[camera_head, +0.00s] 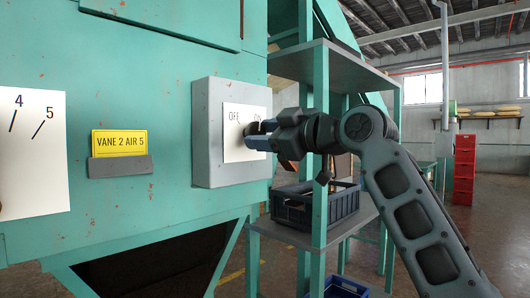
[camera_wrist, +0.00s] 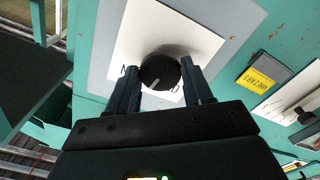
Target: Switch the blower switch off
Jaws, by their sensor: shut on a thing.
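The blower switch is a round black knob (camera_wrist: 160,72) on a white plate (camera_head: 242,153) lettered OFF at left and ON at right, fixed to a grey box (camera_head: 208,135). In the wrist view the lettering is upside down and mostly hidden by my fingers. A short pale mark on the knob points between the two words, leaning slightly toward the ON side. My gripper (camera_wrist: 160,80) has one finger on each side of the knob and is shut on it. In the head view my gripper (camera_head: 257,136) covers most of the knob.
The box sits on a green machine wall (camera_head: 140,60). Left of it are a yellow sign (camera_head: 119,142) reading VANE 2 AIR 5 and a white numbered plate (camera_head: 35,160). A green rack (camera_head: 319,150) holding a dark blue crate (camera_head: 291,208) stands close behind my arm.

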